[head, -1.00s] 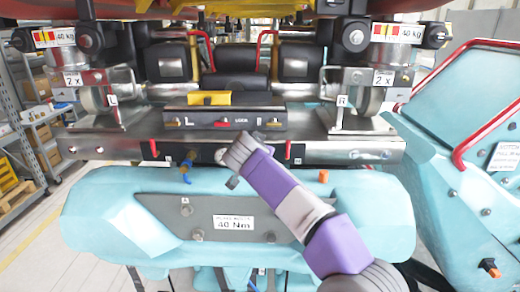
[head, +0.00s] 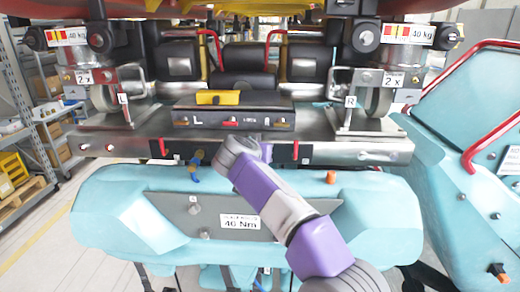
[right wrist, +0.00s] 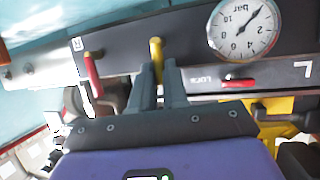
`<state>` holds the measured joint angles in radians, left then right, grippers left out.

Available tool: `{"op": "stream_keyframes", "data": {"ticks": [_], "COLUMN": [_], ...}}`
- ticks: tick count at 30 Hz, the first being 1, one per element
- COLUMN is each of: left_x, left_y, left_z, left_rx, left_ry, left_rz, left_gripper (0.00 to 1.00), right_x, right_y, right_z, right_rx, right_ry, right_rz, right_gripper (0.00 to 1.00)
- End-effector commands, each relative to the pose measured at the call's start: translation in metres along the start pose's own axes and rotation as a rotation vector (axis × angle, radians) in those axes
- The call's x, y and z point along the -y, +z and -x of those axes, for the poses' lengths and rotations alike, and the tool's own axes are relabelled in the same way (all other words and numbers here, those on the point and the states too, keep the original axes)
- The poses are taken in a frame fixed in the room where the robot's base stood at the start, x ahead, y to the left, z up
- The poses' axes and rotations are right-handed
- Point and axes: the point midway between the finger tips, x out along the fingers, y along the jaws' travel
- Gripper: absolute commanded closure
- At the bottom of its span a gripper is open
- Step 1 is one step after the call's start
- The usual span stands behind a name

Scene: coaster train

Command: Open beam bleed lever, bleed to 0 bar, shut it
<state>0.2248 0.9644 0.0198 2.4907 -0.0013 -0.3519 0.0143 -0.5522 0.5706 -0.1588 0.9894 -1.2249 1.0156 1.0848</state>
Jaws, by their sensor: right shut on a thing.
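My right gripper (right wrist: 160,75) is shut on a small yellow lever (right wrist: 156,46) on the dark beam, which I take as the bleed lever. The lever stands along the fingers, its far end showing between the fingertips. The round white bar gauge (right wrist: 243,28) sits just right of it in the right wrist view. Its needle points to the upper right; I cannot read the value exactly. In the head view my purple right wrist (head: 240,155) covers the fingers, the yellow lever and the gauge. My left gripper is not in view.
A red lever (right wrist: 93,78) stands close beside the fingers in the right wrist view. A blue fitting (head: 193,171) and another red lever (head: 163,147) lie left along the beam. A panel with a yellow handle (head: 218,97) sits above. A turquoise housing (head: 130,215) is below.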

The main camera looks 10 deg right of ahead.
Motion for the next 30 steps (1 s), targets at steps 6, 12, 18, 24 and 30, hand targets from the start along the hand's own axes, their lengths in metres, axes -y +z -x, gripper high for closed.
{"op": "stream_keyframes", "data": {"ticks": [6, 12, 18, 24, 30], "left_x": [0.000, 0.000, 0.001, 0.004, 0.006], "left_y": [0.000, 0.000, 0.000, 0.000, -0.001], "left_z": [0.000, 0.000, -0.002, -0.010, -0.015], "left_rx": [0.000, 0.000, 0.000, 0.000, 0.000], "left_ry": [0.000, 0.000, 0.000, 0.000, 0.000], "left_rz": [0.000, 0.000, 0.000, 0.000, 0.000], "left_gripper": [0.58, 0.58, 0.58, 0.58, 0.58], "right_x": [0.000, 0.000, 0.000, 0.001, 0.000], "right_y": [-0.001, -0.001, 0.000, 0.000, 0.000], "right_z": [0.000, 0.000, 0.004, 0.035, 0.065], "right_rx": [-0.003, -0.002, -0.002, -0.004, -0.003], "right_ry": [0.000, 0.000, -0.002, -0.005, -0.002], "right_rz": [0.001, 0.001, 0.000, -0.001, -0.001], "right_gripper": [0.69, 0.60, 0.60, 0.60, 0.60]}}
